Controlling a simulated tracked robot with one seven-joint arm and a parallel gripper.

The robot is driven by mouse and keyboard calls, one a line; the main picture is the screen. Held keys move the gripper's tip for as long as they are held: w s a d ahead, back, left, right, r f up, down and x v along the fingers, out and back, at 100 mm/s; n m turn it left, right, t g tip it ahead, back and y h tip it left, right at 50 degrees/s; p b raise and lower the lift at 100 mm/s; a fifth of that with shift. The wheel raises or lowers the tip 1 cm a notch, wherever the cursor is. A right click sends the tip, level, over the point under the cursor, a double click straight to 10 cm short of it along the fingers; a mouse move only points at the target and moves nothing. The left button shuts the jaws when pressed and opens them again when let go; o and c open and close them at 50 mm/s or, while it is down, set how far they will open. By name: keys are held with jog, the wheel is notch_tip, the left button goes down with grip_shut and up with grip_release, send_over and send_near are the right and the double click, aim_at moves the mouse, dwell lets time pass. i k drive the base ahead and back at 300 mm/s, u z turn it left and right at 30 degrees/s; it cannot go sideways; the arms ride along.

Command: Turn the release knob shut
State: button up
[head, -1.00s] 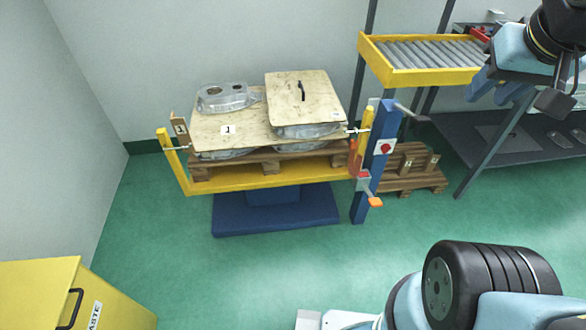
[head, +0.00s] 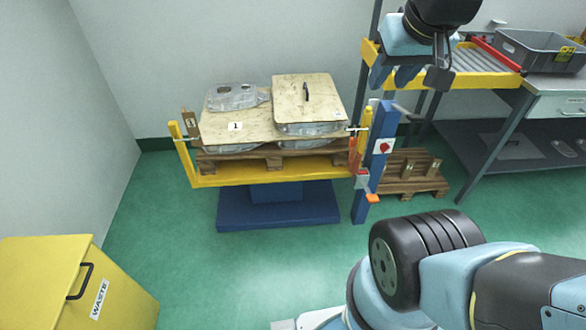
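A red knob (head: 384,147) sits on a white plate on the upright blue post (head: 372,180) at the right end of the yellow lift table (head: 275,175). I take it to be the release knob; its exact turn position is too small to read. My gripper (head: 393,76) hangs at the top, above the post in the picture and apart from the knob. Its two blue-grey fingers point down with a gap between them, and nothing shows in it.
A wooden pallet on the lift holds castings (head: 238,97) and wooden boards (head: 307,98). A grey handle (head: 406,110) and an orange-tipped lever (head: 372,198) stick out from the post. A roller rack (head: 480,78) stands behind right. A yellow waste bin (head: 50,275) is at lower left. Green floor is clear between.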

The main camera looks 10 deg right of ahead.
aim_at(383, 148)
jog(key=z, duration=0.8)
jog(key=k, duration=0.75)
jog(key=u, duration=0.75)
jog(key=i, duration=1)
jog(key=z, duration=0.1)
